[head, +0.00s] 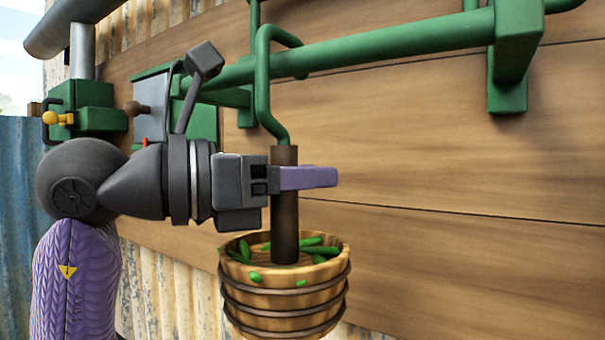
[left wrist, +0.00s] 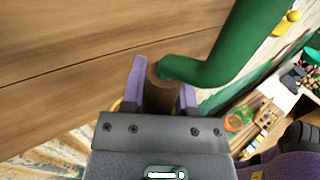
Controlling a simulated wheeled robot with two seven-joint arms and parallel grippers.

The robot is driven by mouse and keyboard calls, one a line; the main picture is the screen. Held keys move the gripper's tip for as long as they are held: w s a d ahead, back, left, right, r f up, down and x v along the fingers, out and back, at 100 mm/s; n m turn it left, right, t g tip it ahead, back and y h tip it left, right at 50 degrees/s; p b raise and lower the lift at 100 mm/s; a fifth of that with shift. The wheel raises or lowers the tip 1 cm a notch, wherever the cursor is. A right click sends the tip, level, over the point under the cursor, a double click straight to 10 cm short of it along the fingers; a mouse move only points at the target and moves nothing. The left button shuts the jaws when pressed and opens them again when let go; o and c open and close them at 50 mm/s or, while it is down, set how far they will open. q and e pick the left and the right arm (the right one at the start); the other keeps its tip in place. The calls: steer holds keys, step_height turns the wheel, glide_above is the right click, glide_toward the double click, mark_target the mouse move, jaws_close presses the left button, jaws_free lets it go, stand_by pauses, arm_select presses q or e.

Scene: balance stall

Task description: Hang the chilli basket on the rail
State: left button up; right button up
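The chilli basket (head: 285,300) is a banded wooden tub with green chillies, hanging upright below a brown post (head: 286,220) topped by a green hook (head: 262,95). My left gripper (head: 300,178) has its purple fingers shut around the post, which also shows between them in the left wrist view (left wrist: 162,92). The green rail (head: 390,45) runs across the upper head view. The hook passes in front of the rail and curves over it, with its tip behind. A gap shows between the hook's bend and the rail's top. My right gripper is not in view.
A plank wall (head: 440,150) stands close behind the rail. A green rail bracket (head: 510,70) is at right. A green box with a yellow knob (head: 58,118) is at left.

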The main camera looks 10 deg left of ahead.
arm_select(q)
steer(key=o, duration=0.5)
